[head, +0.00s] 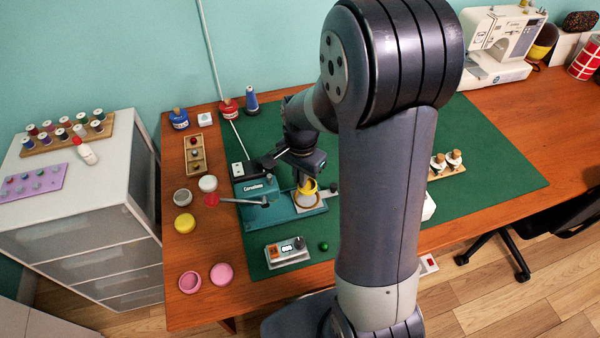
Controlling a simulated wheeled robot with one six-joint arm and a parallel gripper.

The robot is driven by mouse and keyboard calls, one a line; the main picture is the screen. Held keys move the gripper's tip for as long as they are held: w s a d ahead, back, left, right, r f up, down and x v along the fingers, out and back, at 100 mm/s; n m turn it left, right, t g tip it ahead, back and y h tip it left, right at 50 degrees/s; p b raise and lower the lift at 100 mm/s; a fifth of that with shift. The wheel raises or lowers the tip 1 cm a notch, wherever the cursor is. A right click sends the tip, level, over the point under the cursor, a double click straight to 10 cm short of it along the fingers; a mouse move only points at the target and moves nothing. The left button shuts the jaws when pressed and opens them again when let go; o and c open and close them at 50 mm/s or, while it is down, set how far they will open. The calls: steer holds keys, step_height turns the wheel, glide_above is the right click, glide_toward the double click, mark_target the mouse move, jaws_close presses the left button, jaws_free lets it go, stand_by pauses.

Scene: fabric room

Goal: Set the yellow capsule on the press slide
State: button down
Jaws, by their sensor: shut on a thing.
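My gripper (306,181) points down over the teal press (256,188) and is shut on the yellow capsule (307,196). The capsule looks like an open yellow ring or cup. It is right at the press slide (320,207), a pale plate on the teal base. I cannot tell whether the capsule touches the slide or is held just above it. My arm hides the right end of the press and part of the mat.
A yellow round piece (184,223), a red one (211,199) and pink ones (221,273) lie on the wooden table left of the green mat (490,190). A small device (287,252) and a green ball (323,246) are in front of the press. A sewing machine (500,45) stands back right.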

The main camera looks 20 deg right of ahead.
steer(key=shift+f+b, duration=0.95)
steer(key=shift+f, duration=0.65)
steer(key=shift+f+b, duration=0.4)
steer(key=shift+f, duration=0.2)
steer(key=c, duration=1.9)
jaws_free()
steer(key=shift+r, duration=0.1)
step_height(320, 180, up, 11)
steer(key=p, duration=0.9)
steer(key=shift+s, duration=0.1)
step_height(320, 180, down, 9)
steer(key=b, duration=0.7)
steer(key=shift+r, duration=0.1)
